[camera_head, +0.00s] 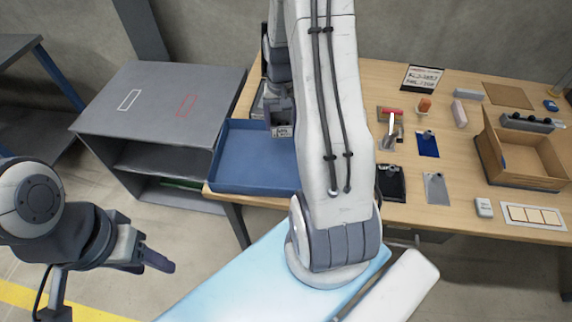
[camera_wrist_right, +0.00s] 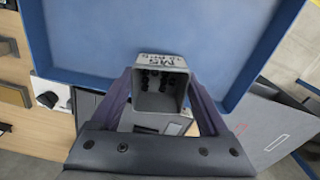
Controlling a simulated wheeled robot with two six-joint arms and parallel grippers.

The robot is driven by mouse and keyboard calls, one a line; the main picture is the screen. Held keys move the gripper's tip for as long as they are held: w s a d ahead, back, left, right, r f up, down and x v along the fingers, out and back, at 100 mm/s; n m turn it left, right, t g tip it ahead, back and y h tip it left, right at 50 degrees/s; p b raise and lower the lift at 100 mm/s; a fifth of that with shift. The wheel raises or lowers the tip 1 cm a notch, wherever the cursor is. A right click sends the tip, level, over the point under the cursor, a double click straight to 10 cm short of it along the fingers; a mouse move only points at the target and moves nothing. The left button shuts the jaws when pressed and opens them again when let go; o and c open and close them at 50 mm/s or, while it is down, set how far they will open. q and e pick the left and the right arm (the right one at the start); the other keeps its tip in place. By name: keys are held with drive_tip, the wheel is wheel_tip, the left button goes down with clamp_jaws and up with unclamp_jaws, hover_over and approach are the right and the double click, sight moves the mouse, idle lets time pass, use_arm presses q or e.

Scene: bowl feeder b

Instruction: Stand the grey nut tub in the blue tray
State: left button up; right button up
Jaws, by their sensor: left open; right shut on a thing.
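The grey nut tub (camera_head: 282,131) has a white label and is held by my right gripper (camera_head: 279,106), near the back edge of the blue tray (camera_head: 232,184) in the head view. In the right wrist view the tub (camera_wrist_right: 163,98) sits between both fingers of my right gripper (camera_wrist_right: 164,90), with dark nuts inside and "M5" on its label. The blue tray (camera_wrist_right: 150,30) is beyond it and looks empty where visible. I cannot tell whether the tub touches the tray. My left gripper (camera_head: 152,262) is open and empty, left of the table above the floor.
A grey shelf unit (camera_head: 150,100) stands left of the tray. An open cardboard box (camera_head: 525,155) and several small parts and cards lie on the right side of the wooden table (camera_head: 450,195). My right arm hides the table's middle and part of the tray.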

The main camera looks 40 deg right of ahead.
drive_tip(key=s+d+r+m, duration=0.1)
drive_tip(key=s+d+m, duration=0.2)
drive_tip(key=s+d, duration=0.5)
drive_tip(key=p, duration=0.2)
hover_over(287, 164)
wheel_tip(287, 164, down, 7)
drive_tip(key=shift+r, duration=0.2)
wheel_tip(287, 164, down, 3)
drive_tip(key=shift+f, duration=0.1)
drive_tip(key=shift+d+f, duration=0.1)
drive_tip(key=shift+f, duration=0.25)
